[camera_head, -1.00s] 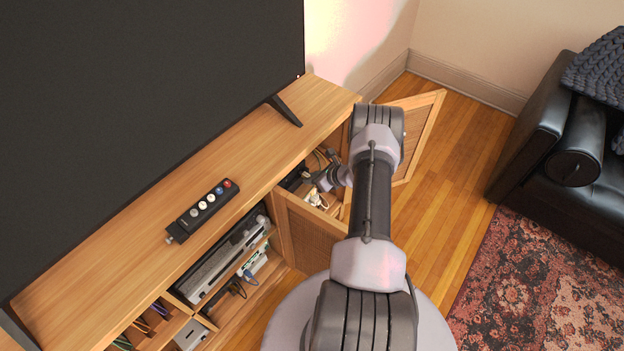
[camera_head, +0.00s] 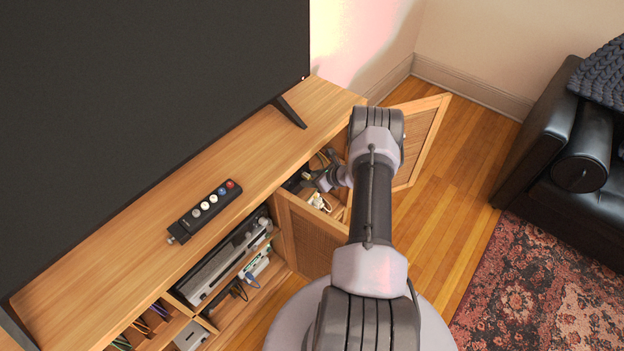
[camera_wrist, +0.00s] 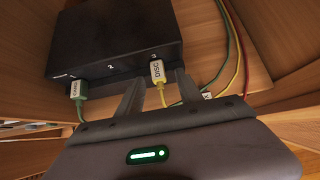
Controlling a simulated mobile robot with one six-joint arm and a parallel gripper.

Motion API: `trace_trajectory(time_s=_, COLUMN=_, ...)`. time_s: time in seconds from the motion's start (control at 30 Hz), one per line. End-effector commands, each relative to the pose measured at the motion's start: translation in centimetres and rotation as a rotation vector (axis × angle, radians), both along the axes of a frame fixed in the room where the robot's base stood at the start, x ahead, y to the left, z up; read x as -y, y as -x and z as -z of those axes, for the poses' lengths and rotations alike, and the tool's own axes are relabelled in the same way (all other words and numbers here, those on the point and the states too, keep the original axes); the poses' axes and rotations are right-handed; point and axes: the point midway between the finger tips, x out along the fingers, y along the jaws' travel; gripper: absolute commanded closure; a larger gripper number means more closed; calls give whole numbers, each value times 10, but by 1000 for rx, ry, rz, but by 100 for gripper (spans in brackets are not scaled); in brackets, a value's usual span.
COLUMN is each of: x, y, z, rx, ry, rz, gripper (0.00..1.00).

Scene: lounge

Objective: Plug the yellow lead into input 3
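The black switch box (camera_wrist: 115,40) in the wrist view has inputs numbered along its front. A yellow lead's plug (camera_wrist: 157,72), with a pale label, meets the front face at input 3; how deep it sits I cannot tell. Its thin yellow cable runs down behind my gripper. My gripper (camera_wrist: 160,78) is open, one finger on each side of the yellow plug, with gaps showing on both sides. A green lead's plug (camera_wrist: 79,90) is at input 1. Input 2 has nothing in it.
Green, yellow and red cables (camera_wrist: 238,50) run down to the right of the box. Wooden cabinet walls are close on both sides. In the head view, open doors (camera_head: 311,240) flank the compartment, and a button remote (camera_head: 205,211) lies on the cabinet top.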

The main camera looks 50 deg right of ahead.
Motion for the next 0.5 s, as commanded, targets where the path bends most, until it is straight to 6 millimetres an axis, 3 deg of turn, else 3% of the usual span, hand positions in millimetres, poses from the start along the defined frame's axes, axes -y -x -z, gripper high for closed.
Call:
trace_trajectory(time_s=0.27, x=0, y=2, z=-2, rx=0, ry=0, rz=0, gripper=58)
trace_trajectory(time_s=0.5, x=4, y=36, z=-39, rx=0, ry=-1, rz=4, gripper=58)
